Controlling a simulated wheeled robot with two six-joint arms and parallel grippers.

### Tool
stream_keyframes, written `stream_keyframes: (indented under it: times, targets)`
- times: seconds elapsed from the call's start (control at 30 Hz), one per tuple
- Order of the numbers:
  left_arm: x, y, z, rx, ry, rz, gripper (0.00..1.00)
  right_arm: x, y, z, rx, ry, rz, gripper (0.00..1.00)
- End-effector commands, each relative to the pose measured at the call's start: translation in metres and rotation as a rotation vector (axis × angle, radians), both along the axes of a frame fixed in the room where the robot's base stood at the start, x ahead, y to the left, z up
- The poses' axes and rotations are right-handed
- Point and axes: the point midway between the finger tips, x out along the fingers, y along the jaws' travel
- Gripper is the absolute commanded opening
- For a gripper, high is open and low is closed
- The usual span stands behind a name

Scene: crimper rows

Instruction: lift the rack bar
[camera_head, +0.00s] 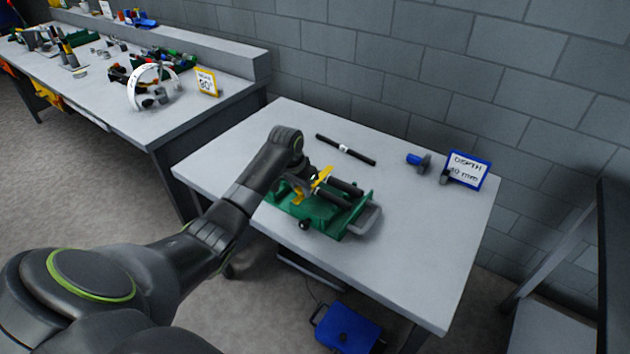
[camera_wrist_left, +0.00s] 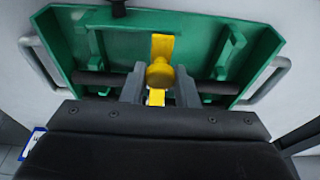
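A yellow bar (camera_head: 322,177) with a round knob lies across a green tray (camera_head: 361,211) on the grey table. I cannot tell for sure that it is the rack bar. My left gripper (camera_wrist_left: 160,87) reaches down over the tray from the left. Its two fingers stand on either side of the yellow bar, near the yellow knob (camera_wrist_left: 160,73). Whether they press on it cannot be seen. A black rod (camera_wrist_left: 218,87) runs across the tray behind the fingers. My right gripper is not in view.
A black rod with a white band (camera_head: 344,149) lies behind the tray. A blue-ended tool (camera_head: 417,160) and a "DEPTH" sign (camera_head: 467,170) stand at the back right. A blue case (camera_head: 347,329) sits on the floor. The table's right front is clear.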

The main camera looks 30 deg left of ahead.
Motion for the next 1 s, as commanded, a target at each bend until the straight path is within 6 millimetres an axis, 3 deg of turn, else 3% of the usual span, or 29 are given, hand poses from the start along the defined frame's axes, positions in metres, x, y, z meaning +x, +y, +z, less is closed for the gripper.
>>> stream_keyframes:
  times: [0.43,1.0]
  targets:
    - [0.001,0.0,0.003,0.0,0.0,0.0,0.16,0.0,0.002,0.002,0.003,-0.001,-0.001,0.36]
    - [0.019,-0.001,0.041,0.001,-0.005,-0.001,0.16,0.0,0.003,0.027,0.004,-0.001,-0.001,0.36]
